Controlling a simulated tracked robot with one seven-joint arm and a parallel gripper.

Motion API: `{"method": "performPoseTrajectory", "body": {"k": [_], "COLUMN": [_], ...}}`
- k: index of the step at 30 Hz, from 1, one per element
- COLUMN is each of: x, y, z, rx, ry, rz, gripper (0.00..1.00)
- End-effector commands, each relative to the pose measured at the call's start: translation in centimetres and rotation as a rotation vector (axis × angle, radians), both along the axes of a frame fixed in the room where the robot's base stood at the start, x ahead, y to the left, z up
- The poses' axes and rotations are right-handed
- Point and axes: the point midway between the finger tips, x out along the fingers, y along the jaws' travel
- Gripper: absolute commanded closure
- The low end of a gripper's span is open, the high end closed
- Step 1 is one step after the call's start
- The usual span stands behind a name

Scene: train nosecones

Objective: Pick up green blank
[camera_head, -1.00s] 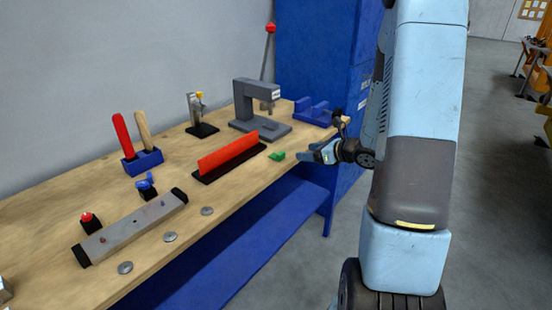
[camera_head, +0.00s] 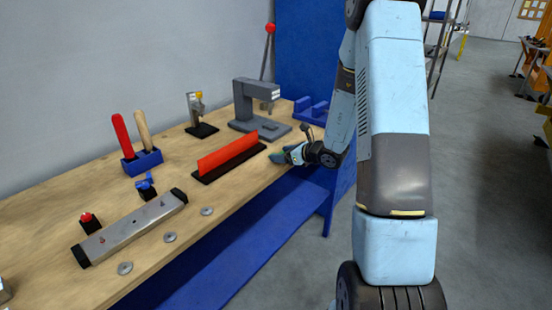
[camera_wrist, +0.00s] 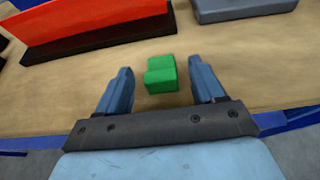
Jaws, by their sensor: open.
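The green blank (camera_wrist: 161,75) is a small stepped block lying on the wooden workbench (camera_wrist: 60,100). In the wrist view it sits between the fingers of my gripper (camera_wrist: 162,85), near the fingertips, with a gap to each finger. My gripper is open and empty. In the head view my gripper (camera_head: 282,156) is over the front edge of the bench, at the right end of the red bar. There my gripper mostly hides the blank.
The red bar (camera_head: 228,154) on its black base stands just left of the gripper. A grey press (camera_head: 250,108) and a blue fixture (camera_head: 312,109) stand behind it. Steel discs (camera_head: 207,211) lie along the front edge.

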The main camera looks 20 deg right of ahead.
Motion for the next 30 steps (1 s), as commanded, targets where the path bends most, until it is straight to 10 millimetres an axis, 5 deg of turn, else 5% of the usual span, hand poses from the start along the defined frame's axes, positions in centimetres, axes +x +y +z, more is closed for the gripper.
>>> {"method": "performPoseTrajectory", "body": {"k": [10,27,30], "x": [1.00,0.99,0.99], "y": [0.79,0.79,0.80], "z": [-0.48,-0.46,-0.45], "rx": [0.000,0.000,0.000], "ry": [-0.001,-0.001,-0.001], "rz": [0.001,0.001,0.001], "gripper": [0.32,0.86,0.88]}}
